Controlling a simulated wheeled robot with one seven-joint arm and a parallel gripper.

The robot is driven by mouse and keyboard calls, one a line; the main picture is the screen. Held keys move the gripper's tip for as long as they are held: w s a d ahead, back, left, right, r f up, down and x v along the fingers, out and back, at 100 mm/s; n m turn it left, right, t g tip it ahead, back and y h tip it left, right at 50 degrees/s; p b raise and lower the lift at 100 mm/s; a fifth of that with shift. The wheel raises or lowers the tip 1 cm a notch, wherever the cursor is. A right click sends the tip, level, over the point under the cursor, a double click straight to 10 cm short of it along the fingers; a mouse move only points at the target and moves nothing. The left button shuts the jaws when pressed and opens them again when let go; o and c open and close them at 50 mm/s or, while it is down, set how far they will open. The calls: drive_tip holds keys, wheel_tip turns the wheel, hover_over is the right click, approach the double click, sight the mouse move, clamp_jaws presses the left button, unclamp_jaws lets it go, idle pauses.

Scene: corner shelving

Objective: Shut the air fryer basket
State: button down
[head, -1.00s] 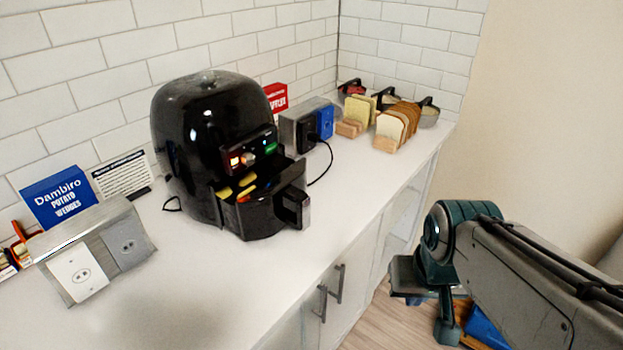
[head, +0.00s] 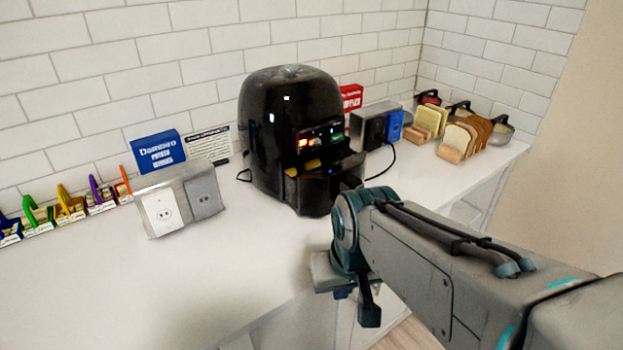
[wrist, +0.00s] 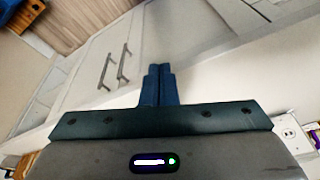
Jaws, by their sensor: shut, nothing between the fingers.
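The black air fryer (head: 290,125) stands on the white counter against the tiled wall. Its basket (head: 318,190) is pulled partly out at the front, with yellow pieces showing at the opening; its handle is mostly hidden behind my arm. My gripper shows in the wrist view (wrist: 158,72), where its two blue fingers are together with nothing between them. In that view it is over the counter front and cabinet doors, apart from the air fryer. In the head view the arm's end is in front of and below the basket, and the fingertips cannot be made out.
A double socket box (head: 180,205) stands left of the air fryer. Another socket box (head: 375,127) and bread racks (head: 468,140) stand to the right. Cabinet handles (wrist: 124,62) stick out below. The front left counter is clear.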

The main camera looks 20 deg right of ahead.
drive_tip(key=w+f+m+t+y+b, duration=0.1)
drive_tip(key=w+f+m+y, duration=0.1)
drive_tip(key=w+m+y, duration=0.45)
drive_tip(key=w+f+m+y+b, duration=0.1)
drive_tip(key=f+m+y, duration=0.15)
drive_tip(key=m, duration=0.75)
drive_tip(key=w+d+r+m+t+h+b, duration=0.1)
drive_tip(key=w+d+m+t, duration=0.3)
drive_tip(key=d+m+t, duration=0.45)
drive_tip(key=w+d+r+m+t+h+b, duration=0.1)
drive_tip(key=w+d+m+t+h, duration=0.15)
drive_tip(key=d+m+t, duration=0.6)
drive_tip(key=w+g, duration=0.1)
drive_tip(key=w, duration=0.3)
drive_tip(key=w+a+n+g+p, duration=0.1)
drive_tip(key=w, duration=0.3)
drive_tip(key=w+a+n+g, duration=0.1)
drive_tip(key=w, duration=0.4)
drive_tip(key=shift+a+f+g+y+p, duration=0.1)
drive_tip(key=shift+a+g+y+p, duration=0.05)
drive_tip(key=shift+g+y+p, duration=0.2)
